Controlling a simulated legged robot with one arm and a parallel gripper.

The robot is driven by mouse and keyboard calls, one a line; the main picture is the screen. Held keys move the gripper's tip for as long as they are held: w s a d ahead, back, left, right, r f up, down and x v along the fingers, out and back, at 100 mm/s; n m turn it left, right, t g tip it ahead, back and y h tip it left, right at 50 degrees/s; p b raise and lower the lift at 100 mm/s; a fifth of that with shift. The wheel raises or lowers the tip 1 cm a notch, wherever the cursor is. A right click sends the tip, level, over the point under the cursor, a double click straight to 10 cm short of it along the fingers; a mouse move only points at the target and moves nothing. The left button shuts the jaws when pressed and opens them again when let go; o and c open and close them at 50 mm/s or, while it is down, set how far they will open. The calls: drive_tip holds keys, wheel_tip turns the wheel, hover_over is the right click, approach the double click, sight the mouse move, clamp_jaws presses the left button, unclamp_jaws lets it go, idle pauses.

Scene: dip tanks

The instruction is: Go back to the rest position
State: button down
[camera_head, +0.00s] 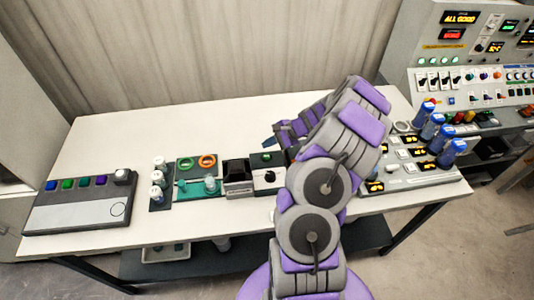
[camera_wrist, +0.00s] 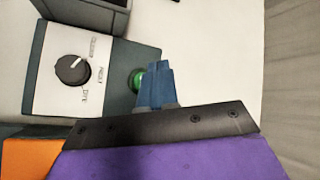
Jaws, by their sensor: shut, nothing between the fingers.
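My purple and grey arm reaches over the white table (camera_head: 120,140). My gripper (camera_head: 275,142) is above the table's back half, behind a small dark control box (camera_head: 268,184). In the wrist view my gripper's blue fingers (camera_wrist: 154,72) are shut together and empty. They show right beside a green button (camera_wrist: 136,80) on the control box (camera_wrist: 118,62) and partly cover it. I cannot tell whether they touch it. The box has a black dial (camera_wrist: 72,69) on a white plate.
A panel with coloured buttons (camera_head: 80,205) lies at the left. White-capped jars (camera_head: 158,178) and a green tray with rings (camera_head: 197,164) stand left of the box. Blue bottles (camera_head: 432,126) and a lit panel (camera_head: 400,168) are at the right. The back left is clear.

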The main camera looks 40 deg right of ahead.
drive_tip(key=shift+r+p, duration=0.4)
drive_tip(key=shift+r, duration=0.5)
drive_tip(key=w+a+r+n+g+y, duration=0.1)
drive_tip(key=a+r+n, duration=0.2)
drive_tip(key=a+r, duration=0.35)
drive_tip(key=a+r+n+g+y, duration=0.1)
drive_tip(key=a+r+n+g, duration=0.15)
drive_tip(key=a, duration=0.65)
drive_tip(key=s+a+r+n+g+h+b, duration=0.1)
drive_tip(key=s+a+r+n, duration=0.25)
drive_tip(key=a, duration=0.25)
drive_tip(key=s+a+r+n+g, duration=0.2)
drive_tip(key=s+a+r, duration=0.2)
drive_tip(key=a, duration=0.3)
drive_tip(key=s+a+r+n+g+h, duration=0.25)
drive_tip(key=s+a+n, duration=0.25)
drive_tip(key=s, duration=0.6)
drive_tip(key=s+d+n+h, duration=0.1)
drive_tip(key=s+h, duration=0.1)
drive_tip(key=s, duration=0.5)
drive_tip(key=s+d+n+h+b, duration=0.1)
drive_tip(key=s+n+h, duration=0.1)
drive_tip(key=s, duration=0.6)
drive_tip(key=shift+f, duration=0.15)
